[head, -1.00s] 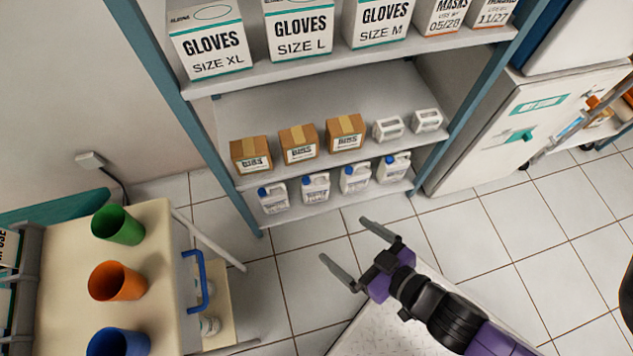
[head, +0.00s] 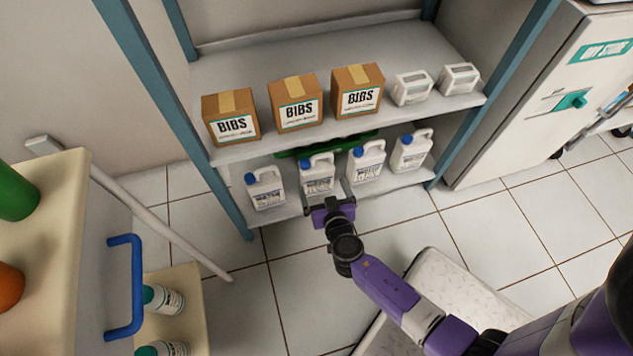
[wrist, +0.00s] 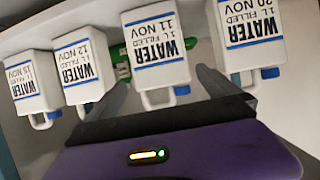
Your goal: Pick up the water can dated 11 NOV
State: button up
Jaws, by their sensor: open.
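The water can dated 11 NOV (wrist: 157,75) is a white jug with a blue cap and printed label. It appears upside down in the wrist view, between my two fingers. In the head view it is the second can from the left (head: 317,184) on the low shelf, its date too small to read. My gripper (head: 328,190) is open in front of it, one finger towards each side. The gripper also shows in the wrist view (wrist: 162,80). I cannot tell whether a finger touches the can.
Similar cans stand beside it: 20 NOV (wrist: 250,25) on one side, 12 NOV (wrist: 82,85) and 15 NOV (wrist: 30,95) on the other. The shelf above holds bibs boxes (head: 297,103). A green object (head: 290,153) lies behind the cans. A cart (head: 60,230) stands left.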

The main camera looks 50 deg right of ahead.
aim_at(315, 166)
jog(key=b+x, duration=0.2)
jog(key=x, duration=1)
jog(key=shift+c, duration=0.2)
jog(key=c, duration=1.4)
jog(key=shift+w+r, duration=0.1)
jog(key=shift+r, duration=0.05)
jog(key=shift+c, duration=1.3)
jog(key=shift+r, duration=0.1)
